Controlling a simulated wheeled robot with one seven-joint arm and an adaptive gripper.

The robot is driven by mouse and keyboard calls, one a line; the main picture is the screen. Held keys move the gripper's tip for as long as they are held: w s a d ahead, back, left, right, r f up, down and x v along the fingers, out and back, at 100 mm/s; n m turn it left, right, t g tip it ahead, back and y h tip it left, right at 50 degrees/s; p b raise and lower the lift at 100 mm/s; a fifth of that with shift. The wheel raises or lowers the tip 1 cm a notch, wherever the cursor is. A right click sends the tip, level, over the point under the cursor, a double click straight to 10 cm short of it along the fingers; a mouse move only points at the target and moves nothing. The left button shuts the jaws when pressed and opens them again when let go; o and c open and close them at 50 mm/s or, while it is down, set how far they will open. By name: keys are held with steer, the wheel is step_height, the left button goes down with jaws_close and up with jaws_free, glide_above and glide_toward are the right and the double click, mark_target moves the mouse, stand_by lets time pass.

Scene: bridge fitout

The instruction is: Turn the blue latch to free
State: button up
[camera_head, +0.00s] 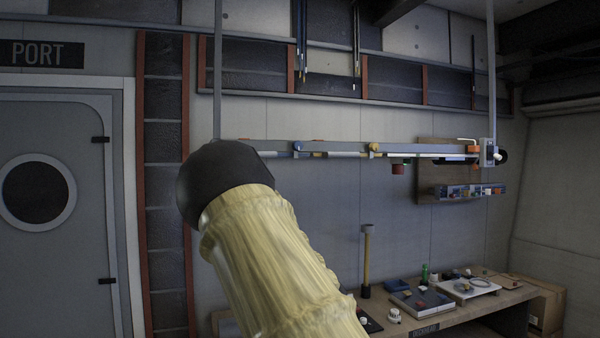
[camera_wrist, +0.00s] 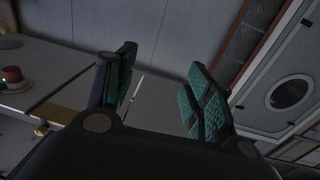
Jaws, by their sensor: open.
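A small blue latch (camera_head: 297,147) sits on the long horizontal rail (camera_head: 335,147) on the back wall, in the head view. It is small there, and its exact turn is hard to tell. A yellow latch (camera_head: 373,148) sits further right on the same rail. My gripper (camera_wrist: 162,62) is open, with green ridged pads, and nothing shows between its fingers. It is not visible in the head view, where my arm covers the rail's left end. I cannot make out the blue latch in the wrist view.
A red cylinder (camera_head: 398,169) hangs below the rail. A grey door (camera_head: 65,230) is at the left. In the wrist view, a red knob-like thing (camera_wrist: 12,74) shows at the left.

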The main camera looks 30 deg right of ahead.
step_height(320, 180, up, 17)
steer(key=d+t+p, duration=0.1)
steer(key=t+p, duration=0.1)
steer(key=n+t+y+p, duration=0.1)
steer(key=t, duration=0.2)
glide_toward(299, 146)
steer(key=p+x, duration=0.5)
steer(key=x, duration=0.2)
steer(key=shift+r, duration=0.2)
steer(key=shift+p+x, duration=0.7)
steer(key=shift+x, duration=0.35)
steer(key=shift+f, duration=0.15)
steer(key=c, duration=1)
